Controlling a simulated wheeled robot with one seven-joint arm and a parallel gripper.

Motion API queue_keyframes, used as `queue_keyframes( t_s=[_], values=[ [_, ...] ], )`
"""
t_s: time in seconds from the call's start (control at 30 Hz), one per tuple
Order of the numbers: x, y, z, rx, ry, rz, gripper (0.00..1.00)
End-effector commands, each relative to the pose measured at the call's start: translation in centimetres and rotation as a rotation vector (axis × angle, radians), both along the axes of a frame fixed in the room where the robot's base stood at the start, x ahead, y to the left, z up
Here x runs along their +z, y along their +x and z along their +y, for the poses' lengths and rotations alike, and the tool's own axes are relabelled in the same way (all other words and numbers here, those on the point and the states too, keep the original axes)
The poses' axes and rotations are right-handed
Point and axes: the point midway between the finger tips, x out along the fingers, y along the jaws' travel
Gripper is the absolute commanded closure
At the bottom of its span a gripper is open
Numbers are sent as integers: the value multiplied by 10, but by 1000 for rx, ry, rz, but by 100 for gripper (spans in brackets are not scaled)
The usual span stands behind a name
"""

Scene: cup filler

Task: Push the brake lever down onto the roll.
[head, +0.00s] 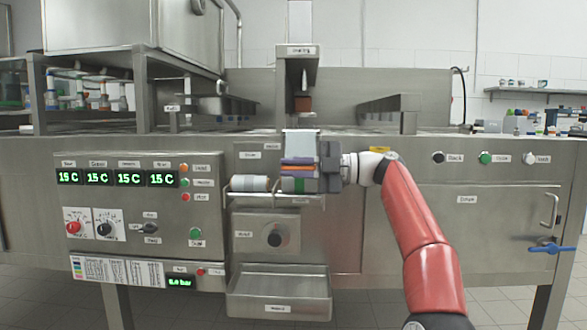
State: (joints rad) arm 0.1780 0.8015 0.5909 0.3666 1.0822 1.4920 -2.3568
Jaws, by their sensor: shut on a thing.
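A whitish cylinder (249,183), which may be the roll, lies on a narrow shelf (238,201) on the front of the steel machine. My gripper (302,173) is just right of it, above the right part of the shelf. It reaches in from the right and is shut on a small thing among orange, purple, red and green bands. I cannot tell which bands are fingers and which are the held thing. A pale grey panel (300,143) stands just above. I cannot make out the brake lever; it may be hidden by the gripper.
Below the shelf are a dark knob (274,238) and a steel tray (278,294). A control panel (140,210) with green displays is at left. A door (487,225) with a blue-handled valve (551,249) is at right. Clear space lies before the machine.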

Motion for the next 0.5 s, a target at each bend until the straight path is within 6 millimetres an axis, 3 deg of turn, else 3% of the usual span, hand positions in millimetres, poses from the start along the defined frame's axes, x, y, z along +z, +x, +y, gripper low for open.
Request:
queue_keyframes(
  t_s=[0.1,0.13,0.23,0.5],
  values=[
    [-9,3,0,5,-10,14,100],
    [-9,3,0,4,-10,14,83],
    [-9,3,0,3,-10,13,70],
    [-6,2,0,2,-6,8,68]
  ],
)
